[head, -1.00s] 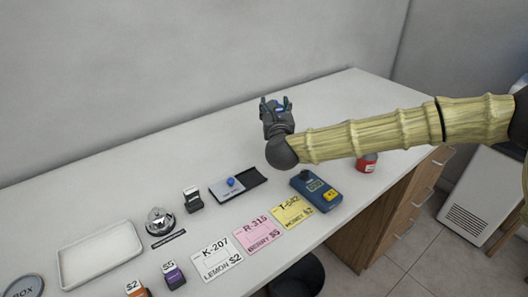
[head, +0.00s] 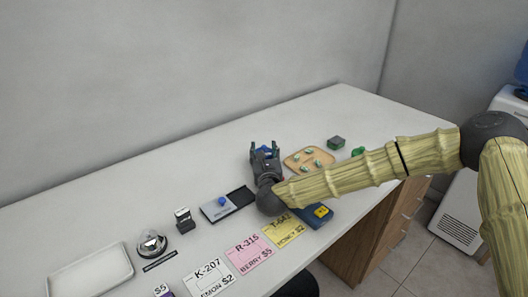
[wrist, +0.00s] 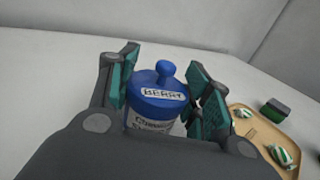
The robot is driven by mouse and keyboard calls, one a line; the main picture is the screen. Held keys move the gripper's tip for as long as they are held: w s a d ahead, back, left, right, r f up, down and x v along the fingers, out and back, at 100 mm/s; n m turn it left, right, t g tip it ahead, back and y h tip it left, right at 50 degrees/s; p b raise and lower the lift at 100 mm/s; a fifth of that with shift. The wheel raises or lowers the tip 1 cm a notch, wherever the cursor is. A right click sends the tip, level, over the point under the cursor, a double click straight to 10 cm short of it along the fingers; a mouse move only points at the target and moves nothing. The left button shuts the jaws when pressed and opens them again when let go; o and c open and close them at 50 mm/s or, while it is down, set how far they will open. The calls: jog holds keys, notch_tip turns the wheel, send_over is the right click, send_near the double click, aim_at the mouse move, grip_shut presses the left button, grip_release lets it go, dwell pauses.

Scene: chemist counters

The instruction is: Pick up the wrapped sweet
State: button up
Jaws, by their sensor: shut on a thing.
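Several green-and-white wrapped sweets (head: 308,152) lie on a wooden tray (head: 290,160) at the right of the counter. Two of them, one being this sweet (wrist: 284,154), show at the right edge of the wrist view on the tray (wrist: 249,134). My gripper (head: 264,148) is left of the tray, apart from the sweets.
A dark box with a green band (head: 336,142) stands behind the tray. A blue-and-yellow device (head: 318,212) lies under my arm, near colour cards (head: 249,255). A black-and-grey pad (head: 228,203), a stamp (head: 184,219) and a bell (head: 152,243) are further left. The back counter is clear.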

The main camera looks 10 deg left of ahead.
jog(key=shift+f, duration=0.1)
jog(key=o, duration=1.1)
jog(key=shift+c, duration=0.2)
